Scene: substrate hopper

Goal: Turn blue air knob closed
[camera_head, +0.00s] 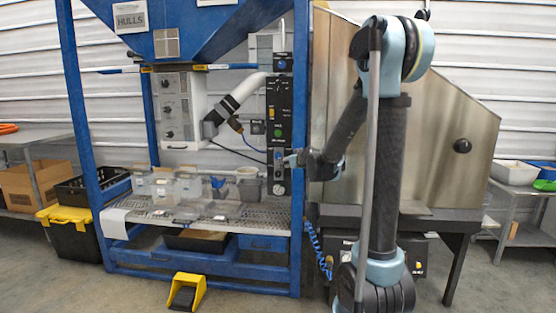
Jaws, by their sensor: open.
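A tall black control panel (271,110) stands at the right side of the blue hopper frame. A small round blue knob (282,64) sits at the top of this panel. Another small bluish fitting (277,154) shows low on the panel, above a round gauge (278,189); I cannot tell which blue part is the air knob or how it is turned. My gripper (289,160) is at the lower panel, close to this fitting. It is open and looks empty, but it is small and partly hidden. I cannot tell whether it touches the panel.
Clear containers (188,186) stand on a perforated shelf (240,217). A white hose (240,92) runs left of the panel. The blue frame post (301,120) and a steel cabinet (440,130) flank my arm. A yellow pedal (187,291) lies on the floor.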

